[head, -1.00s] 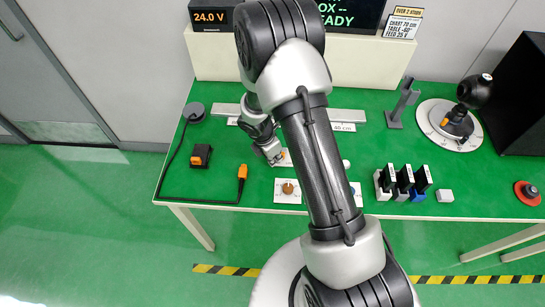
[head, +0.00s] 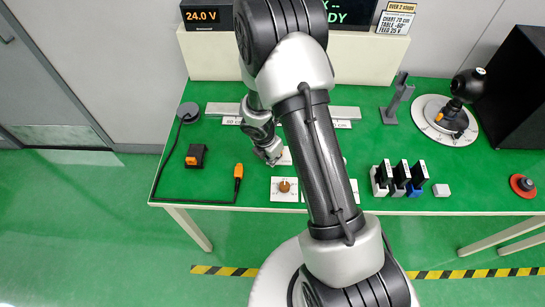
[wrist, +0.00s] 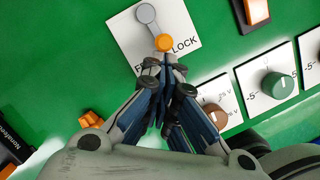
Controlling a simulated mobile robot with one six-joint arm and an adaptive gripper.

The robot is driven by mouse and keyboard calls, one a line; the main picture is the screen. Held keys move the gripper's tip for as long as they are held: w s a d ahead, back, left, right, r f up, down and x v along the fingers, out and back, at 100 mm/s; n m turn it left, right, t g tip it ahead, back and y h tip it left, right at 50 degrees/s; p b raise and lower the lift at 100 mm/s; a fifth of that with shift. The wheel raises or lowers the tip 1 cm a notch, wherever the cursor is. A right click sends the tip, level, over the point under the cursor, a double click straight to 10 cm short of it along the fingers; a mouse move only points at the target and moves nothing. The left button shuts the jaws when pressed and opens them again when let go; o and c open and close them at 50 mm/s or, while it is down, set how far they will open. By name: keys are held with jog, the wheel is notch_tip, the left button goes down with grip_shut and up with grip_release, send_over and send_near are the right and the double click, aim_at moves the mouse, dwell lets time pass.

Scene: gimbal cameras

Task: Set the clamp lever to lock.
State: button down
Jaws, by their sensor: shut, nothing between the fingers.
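The clamp lever (wrist: 155,28) is a short grey bar with a round grey pivot and an orange knob (wrist: 165,42), on a white plate (wrist: 122,32) in the wrist view. The knob lies between the LOCK label and the partly hidden label starting with F, nearer to LOCK. My gripper (wrist: 164,72) is shut and empty, its tips just below the knob in the picture. I cannot tell whether they touch it. In the head view my gripper (head: 271,157) is over the plate's left part (head: 286,156), and the knob is hidden.
A brown knob panel (head: 284,189) and a green knob (wrist: 278,85) are near the lever. An orange-tipped cable (head: 238,172) and a black-orange switch (head: 196,156) lie left. Several upright modules (head: 400,178) stand right. Green table (head: 225,150) is bare between them.

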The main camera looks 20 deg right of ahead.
jog(key=shift+s+d+n+b, duration=0.3)
jog(key=shift+d+n, duration=0.15)
jog(key=shift+n, duration=0.45)
jog(key=shift+s+d, duration=0.15)
jog(key=shift+d, duration=0.05)
dwell(0.7)
jog(key=shift+w+p, duration=0.85)
jog(key=shift+r, duration=0.1)
jog(key=shift+a, duration=0.1)
